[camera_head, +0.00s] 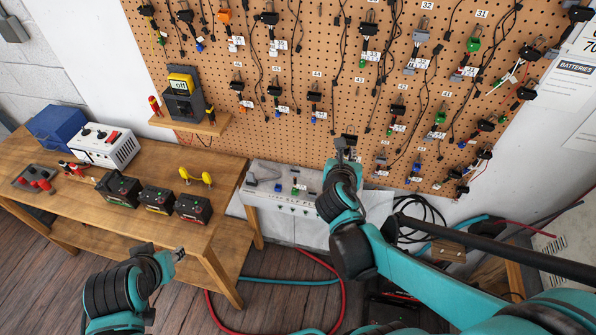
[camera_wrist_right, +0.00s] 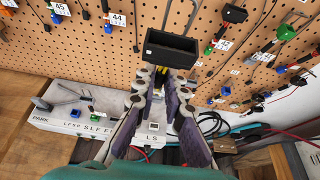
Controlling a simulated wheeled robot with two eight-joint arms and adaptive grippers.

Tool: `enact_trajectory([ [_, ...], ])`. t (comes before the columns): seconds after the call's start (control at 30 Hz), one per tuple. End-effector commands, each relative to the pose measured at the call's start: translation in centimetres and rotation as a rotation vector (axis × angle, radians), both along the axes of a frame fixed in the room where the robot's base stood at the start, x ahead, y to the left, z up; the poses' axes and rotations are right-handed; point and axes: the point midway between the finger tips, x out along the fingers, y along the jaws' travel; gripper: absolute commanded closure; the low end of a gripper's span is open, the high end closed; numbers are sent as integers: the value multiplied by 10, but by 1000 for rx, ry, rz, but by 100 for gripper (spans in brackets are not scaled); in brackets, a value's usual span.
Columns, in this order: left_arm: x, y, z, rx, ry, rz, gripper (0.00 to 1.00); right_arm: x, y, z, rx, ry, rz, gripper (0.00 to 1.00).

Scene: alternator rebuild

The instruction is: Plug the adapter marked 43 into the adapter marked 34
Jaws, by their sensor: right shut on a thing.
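My right gripper (camera_head: 346,154) is shut on a black adapter (camera_head: 348,141), held in front of the lower pegboard. In the right wrist view, the adapter (camera_wrist_right: 172,48) is a black open-faced box at the fingertips (camera_wrist_right: 163,82); no number shows on it. The peg below the label 43 (camera_head: 359,80) looks bare, but the held adapter's marking cannot be read. I cannot pick out the adapter marked 34 in either view. My left gripper (camera_head: 179,254) is low in front of the wooden bench, apart from everything; its finger opening is too small to judge.
Many adapters with cables and tags hang on the pegboard (camera_head: 300,140). A white panel (camera_head: 262,203) with sockets and levers stands below it. The wooden bench (camera_head: 225,185) at left carries several batteries (camera_head: 192,207) and a white charger (camera_head: 103,146). Hoses (camera_head: 340,290) lie on the floor.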

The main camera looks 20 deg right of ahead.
Motion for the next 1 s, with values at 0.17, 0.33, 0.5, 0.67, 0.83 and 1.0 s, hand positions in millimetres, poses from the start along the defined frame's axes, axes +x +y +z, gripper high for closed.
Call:
enact_trajectory([
  [0.17, 0, 0, 0, 0, 0, 0, 65, 0, 0, 0, 0, 0, 0, 100],
  [0.33, 0, 0, -7, 0, 0, 0, 65, 17, 8, -7, 9, 11, 2, 100],
  [0.5, 0, 0, -22, 0, 0, 0, 65, 60, 33, -27, 31, 43, 7, 100],
  [0.67, 0, 0, -36, 0, 0, 0, 65, 102, 65, -51, 54, 79, 9, 100],
  [0.83, 0, 0, -45, 0, 0, 0, 65, 130, 91, -71, 66, 106, 8, 100],
  [1.0, 0, 0, -48, 0, 0, 0, 65, 141, 103, -80, 72, 117, 6, 100],
])
